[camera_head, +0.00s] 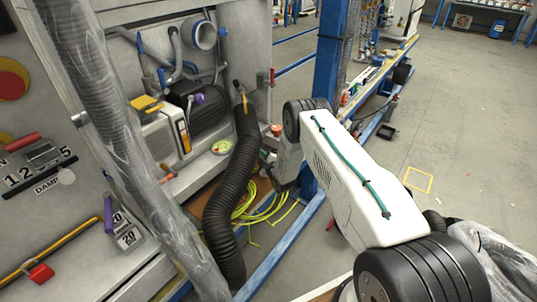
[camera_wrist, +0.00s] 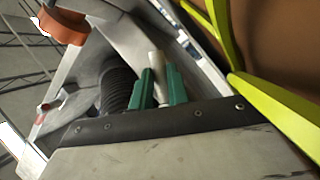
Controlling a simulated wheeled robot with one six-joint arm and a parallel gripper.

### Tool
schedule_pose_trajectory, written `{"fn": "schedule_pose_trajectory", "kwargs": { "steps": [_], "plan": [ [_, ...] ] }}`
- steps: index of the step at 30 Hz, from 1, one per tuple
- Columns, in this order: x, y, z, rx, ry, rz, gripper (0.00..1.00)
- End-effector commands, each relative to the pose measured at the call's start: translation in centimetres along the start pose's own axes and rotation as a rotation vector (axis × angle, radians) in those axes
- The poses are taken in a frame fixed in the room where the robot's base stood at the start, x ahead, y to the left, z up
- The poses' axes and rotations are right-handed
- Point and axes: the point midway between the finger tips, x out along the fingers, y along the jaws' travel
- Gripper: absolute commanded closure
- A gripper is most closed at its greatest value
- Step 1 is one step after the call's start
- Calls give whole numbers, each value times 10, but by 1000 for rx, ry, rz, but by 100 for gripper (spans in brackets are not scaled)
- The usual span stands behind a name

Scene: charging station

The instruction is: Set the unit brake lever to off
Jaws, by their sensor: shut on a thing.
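My gripper shows in the wrist view (camera_wrist: 160,86) as two green fingers. They are closed on a pale, rod-like handle (camera_wrist: 156,62), whose upper end sticks out beyond them. This handle may be the unit brake lever, but no label on it can be read. In the head view my white arm reaches toward the lower right of the open unit (camera_head: 205,180), and the fingers and the handle cannot be made out there. Whether the handle stands at on or off cannot be told.
A black ribbed hose (camera_head: 232,190) hangs just left of my arm; it also shows beside the fingers in the wrist view (camera_wrist: 117,86). Yellow cables (camera_head: 262,205) lie below. A blue post (camera_head: 333,60) stands behind the arm. An orange-brown round part (camera_wrist: 63,27) is near the gripper.

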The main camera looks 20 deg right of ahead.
Motion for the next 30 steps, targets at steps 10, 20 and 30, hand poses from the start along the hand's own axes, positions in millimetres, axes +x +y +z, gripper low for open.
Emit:
{"fn": "schedule_pose_trajectory", "kwargs": {
  "steps": [10, 20, 30],
  "plan": [
    [0, -1, -1, 0, 0, -2, 80],
    [0, 0, 0, 0, 0, -1, 61],
    [-43, -1, 0, 0, -1, -3, 61]
  ]
}}
